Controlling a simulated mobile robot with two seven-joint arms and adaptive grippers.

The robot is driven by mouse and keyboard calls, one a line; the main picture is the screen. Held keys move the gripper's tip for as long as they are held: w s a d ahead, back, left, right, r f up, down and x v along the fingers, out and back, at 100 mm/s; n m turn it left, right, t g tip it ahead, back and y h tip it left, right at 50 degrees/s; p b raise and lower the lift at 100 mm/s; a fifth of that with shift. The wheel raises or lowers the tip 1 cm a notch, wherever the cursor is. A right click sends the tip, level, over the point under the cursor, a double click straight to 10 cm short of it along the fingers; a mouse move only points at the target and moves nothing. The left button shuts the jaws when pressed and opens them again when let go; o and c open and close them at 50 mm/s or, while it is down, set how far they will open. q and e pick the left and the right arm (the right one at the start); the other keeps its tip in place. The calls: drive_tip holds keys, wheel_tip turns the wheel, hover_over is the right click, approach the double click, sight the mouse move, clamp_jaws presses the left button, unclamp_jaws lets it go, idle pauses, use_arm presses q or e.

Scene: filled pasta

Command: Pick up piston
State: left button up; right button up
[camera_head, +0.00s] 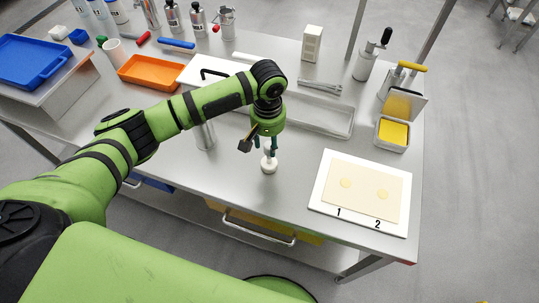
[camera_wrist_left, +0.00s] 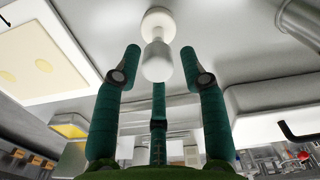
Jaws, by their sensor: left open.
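The piston (camera_head: 269,163) is a small white upright piece with a wide round base and a narrower knob on top. It stands on the steel table near its front edge. My left gripper (camera_head: 266,144) points down right above it, its green fingers open. In the left wrist view the piston (camera_wrist_left: 157,66) shows between and just beyond the spread fingertips (camera_wrist_left: 161,58), with its base farther off. I cannot tell whether any finger touches it. My right gripper is not in view.
A white board (camera_head: 314,203) marked 1 and 2, with a dough sheet (camera_head: 362,205), lies to the right. A metal cylinder (camera_head: 204,136) stands left of the gripper. A steel tray (camera_head: 335,128) lies behind. An orange tray (camera_head: 150,72) is at the back left.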

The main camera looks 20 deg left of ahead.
sight(269, 163)
use_arm(q)
drive_tip(key=shift+f, duration=0.7)
wheel_tip(269, 163, down, 4)
drive_tip(key=shift+s+d+f+p, duration=0.15)
drive_tip(key=shift+f+p, duration=0.05)
drive_tip(key=shift+p, duration=0.6)
drive_tip(key=shift+f, duration=0.45)
clamp_jaws()
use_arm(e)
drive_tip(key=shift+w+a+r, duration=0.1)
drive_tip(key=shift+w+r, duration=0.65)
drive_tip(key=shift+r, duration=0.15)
